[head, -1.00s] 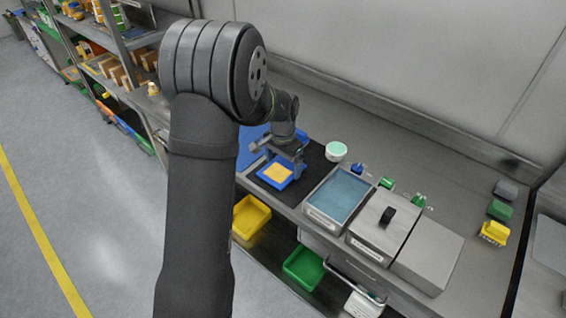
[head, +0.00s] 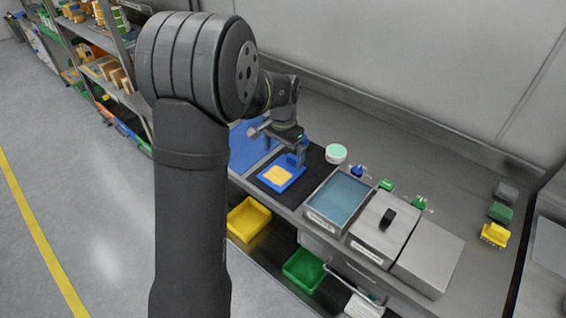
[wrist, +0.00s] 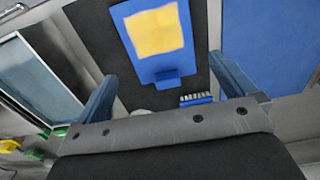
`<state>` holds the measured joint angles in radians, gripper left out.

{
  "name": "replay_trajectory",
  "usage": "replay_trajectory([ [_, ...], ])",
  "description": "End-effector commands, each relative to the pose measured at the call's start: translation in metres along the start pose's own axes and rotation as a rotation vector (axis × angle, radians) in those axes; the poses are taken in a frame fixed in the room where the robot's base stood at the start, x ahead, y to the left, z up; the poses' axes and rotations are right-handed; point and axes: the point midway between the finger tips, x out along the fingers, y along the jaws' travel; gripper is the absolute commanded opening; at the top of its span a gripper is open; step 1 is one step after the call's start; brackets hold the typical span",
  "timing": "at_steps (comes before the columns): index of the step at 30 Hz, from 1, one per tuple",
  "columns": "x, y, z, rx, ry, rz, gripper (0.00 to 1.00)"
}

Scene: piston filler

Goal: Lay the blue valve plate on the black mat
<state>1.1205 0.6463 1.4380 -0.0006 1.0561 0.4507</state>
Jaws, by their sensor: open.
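The blue valve plate (head: 292,183) has a yellow square on its top face. It lies flat on the black mat (head: 314,163). In the wrist view the plate (wrist: 171,62) shows whole, with a small blue tab on its edge nearest my gripper and black mat on both sides. My gripper (head: 284,148) is open and empty, just behind the plate and above it. In the wrist view the two blue-grey fingers (wrist: 165,88) stand wide apart, with nothing between them touching either one.
A blue mat (head: 247,148) lies left of the black mat. A tray with a blue-green inside (head: 342,193) and a lidded steel box (head: 383,228) stand to the right. A round white-and-green tub (head: 336,153) is behind. A small blue brush (wrist: 196,99) shows near the fingers.

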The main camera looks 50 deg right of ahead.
Motion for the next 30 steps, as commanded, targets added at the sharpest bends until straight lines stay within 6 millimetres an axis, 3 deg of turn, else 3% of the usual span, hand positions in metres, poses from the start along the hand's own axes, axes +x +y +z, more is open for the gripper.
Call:
replay_trajectory([
  [6,-0.043,0.000,0.000,0.000,0.002,-0.001,1.00],
  [12,-0.061,0.000,0.000,0.000,0.001,-0.001,1.00],
  [24,-0.062,0.000,0.000,0.000,-0.001,0.000,1.00],
  [30,-0.043,0.000,0.000,0.000,-0.003,0.001,1.00],
])
